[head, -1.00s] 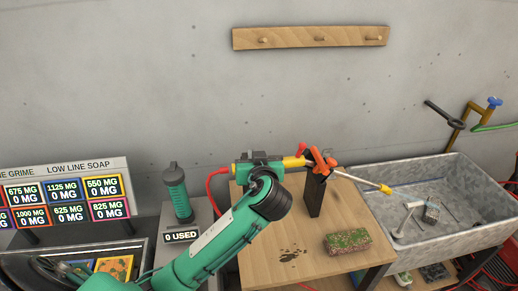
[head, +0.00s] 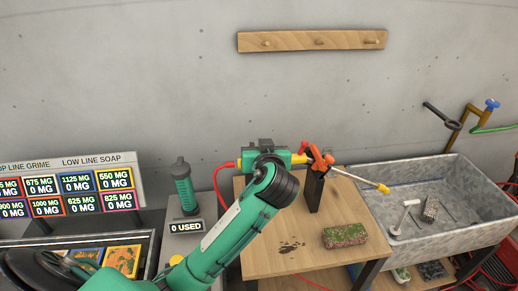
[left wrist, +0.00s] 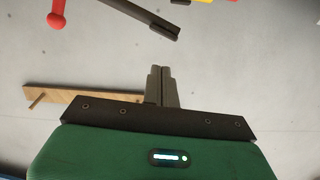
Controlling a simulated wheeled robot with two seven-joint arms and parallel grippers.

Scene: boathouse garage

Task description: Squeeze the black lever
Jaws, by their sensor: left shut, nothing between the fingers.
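An orange tool (head: 318,158) with a red knob (head: 303,146) and a long lance with a yellow tip stands at the back of the wooden bench. A black upright part (head: 314,190) is below it. In the left wrist view a dark bar (left wrist: 145,18), perhaps the black lever, shows above the fingertips with a clear gap, and the red knob (left wrist: 57,18) is at upper left. My left gripper (left wrist: 161,68) is shut and empty. In the head view its fingers cannot be made out behind my wrist, close to the tool's left side. My right gripper is not in view.
A mossy block (head: 345,236) lies on the wooden bench (head: 280,262). A grey sink (head: 470,240) is on the right, a price board (head: 100,160) on the left. A red hose (head: 217,190) runs past the bench's left edge. A peg rail (head: 312,40) is on the wall.

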